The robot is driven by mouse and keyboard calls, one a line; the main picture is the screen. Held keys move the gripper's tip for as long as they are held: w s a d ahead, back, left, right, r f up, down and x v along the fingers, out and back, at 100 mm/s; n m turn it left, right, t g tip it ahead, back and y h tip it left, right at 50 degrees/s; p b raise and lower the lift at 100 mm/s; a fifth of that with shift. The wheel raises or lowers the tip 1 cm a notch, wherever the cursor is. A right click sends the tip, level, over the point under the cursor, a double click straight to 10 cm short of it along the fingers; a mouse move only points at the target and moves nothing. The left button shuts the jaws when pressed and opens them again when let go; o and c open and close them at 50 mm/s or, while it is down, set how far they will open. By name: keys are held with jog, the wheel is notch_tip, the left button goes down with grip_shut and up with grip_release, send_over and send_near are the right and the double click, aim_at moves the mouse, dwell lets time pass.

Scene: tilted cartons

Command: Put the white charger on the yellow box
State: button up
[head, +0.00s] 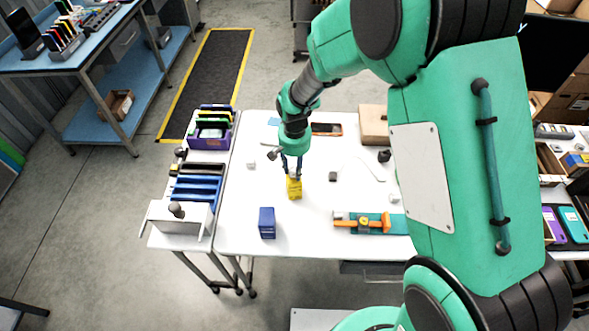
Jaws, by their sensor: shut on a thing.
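The yellow box (294,190) stands on the white table left of its middle. My gripper (293,175) points down at its upper end. The fingertips come down at the box's top, and yellow shows right below and between them. The jaws look shut on the yellow box, though the grip is small in this view. A small whitish block (250,165) lies on the table left of my gripper. Another small white piece (394,198) lies to the right, beside my arm. I cannot tell which of them is the white charger.
A blue box (267,223) stands nearer the front edge. A small dark cube (333,176) lies right of the yellow box. A teal board with an orange tool (362,223) lies front right. A cardboard box (374,125) stands at the back. Racks (195,190) line the left side.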

aim_at(295, 168)
jog(key=shift+f, duration=0.25)
jog(key=o, duration=1.2)
jog(key=shift+c, duration=0.2)
notch_tip(295, 168, up, 12)
jog(key=p, duration=0.1)
jog(key=shift+r, duration=0.1)
dwell(0.4)
